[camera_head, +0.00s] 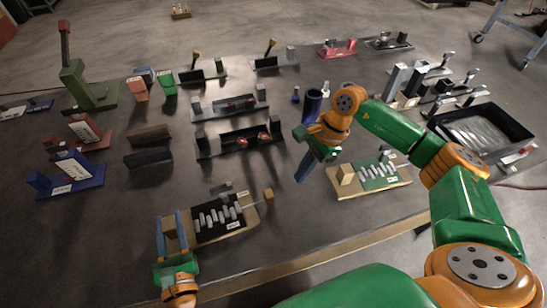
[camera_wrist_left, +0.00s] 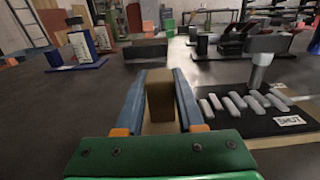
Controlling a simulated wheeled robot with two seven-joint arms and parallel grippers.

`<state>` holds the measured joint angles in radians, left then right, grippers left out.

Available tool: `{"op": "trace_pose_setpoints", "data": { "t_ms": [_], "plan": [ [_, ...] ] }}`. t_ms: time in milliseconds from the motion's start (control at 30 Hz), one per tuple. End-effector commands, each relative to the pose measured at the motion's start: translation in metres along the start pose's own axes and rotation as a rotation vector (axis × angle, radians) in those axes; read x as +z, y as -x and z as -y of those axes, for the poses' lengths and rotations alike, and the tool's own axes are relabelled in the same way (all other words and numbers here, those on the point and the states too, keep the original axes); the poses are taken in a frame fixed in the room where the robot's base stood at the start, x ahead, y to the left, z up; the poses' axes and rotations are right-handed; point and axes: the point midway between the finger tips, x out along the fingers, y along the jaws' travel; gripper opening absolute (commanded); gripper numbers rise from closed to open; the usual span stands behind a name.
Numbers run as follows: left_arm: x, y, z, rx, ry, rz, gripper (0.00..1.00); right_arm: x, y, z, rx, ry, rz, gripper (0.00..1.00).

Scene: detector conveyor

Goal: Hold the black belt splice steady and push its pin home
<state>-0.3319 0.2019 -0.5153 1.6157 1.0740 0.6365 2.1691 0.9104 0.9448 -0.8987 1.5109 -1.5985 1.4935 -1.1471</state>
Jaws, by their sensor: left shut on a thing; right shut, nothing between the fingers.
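The black belt splice (camera_head: 205,232) lies on a wooden base at the front of the table, with a row of pale hinge knuckles. A thin pin (camera_head: 246,206) sticks out of its right end and carries a small wooden block (camera_head: 268,195). My left gripper (camera_head: 172,230) is shut on the wooden block at the splice's left end; this block (camera_wrist_left: 160,98) stands between the blue fingers in the left wrist view. The splice's knuckles (camera_wrist_left: 245,102) show to the right there. My right gripper (camera_head: 302,170) is shut and empty, above the table to the right of the pin block.
A similar green belt splice (camera_head: 380,178) lies to the right of my right gripper. A dark blue cylinder (camera_head: 312,101) stands behind that gripper. Two dark bars (camera_head: 150,157) and a black channel with red parts (camera_head: 240,141) lie further back. Bare table surrounds the black splice's front.

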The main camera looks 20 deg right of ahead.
Motion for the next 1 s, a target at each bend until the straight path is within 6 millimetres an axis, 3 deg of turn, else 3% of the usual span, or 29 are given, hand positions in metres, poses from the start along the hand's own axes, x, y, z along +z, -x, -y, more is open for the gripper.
{"op": "trace_pose_setpoints", "data": {
  "t_ms": [167,400,833,1000],
  "plan": [
    [0.0,0.0,0.0,0.0,0.0,-0.001,0.0,0.003,-0.036,-0.001,0.003,0.002,0.002,0.0],
    [0.0,0.0,0.0,0.0,0.0,-0.001,0.0,0.033,-0.046,0.0,0.0,0.001,0.001,0.0],
    [0.0,0.0,0.0,0.001,0.0,-0.001,0.0,0.039,-0.049,0.0,0.0,0.0,0.0,0.0],
    [0.0,0.0,0.0,0.0,0.0,0.0,0.0,0.068,-0.06,0.0,0.001,0.007,0.002,0.0]
  ]
}}
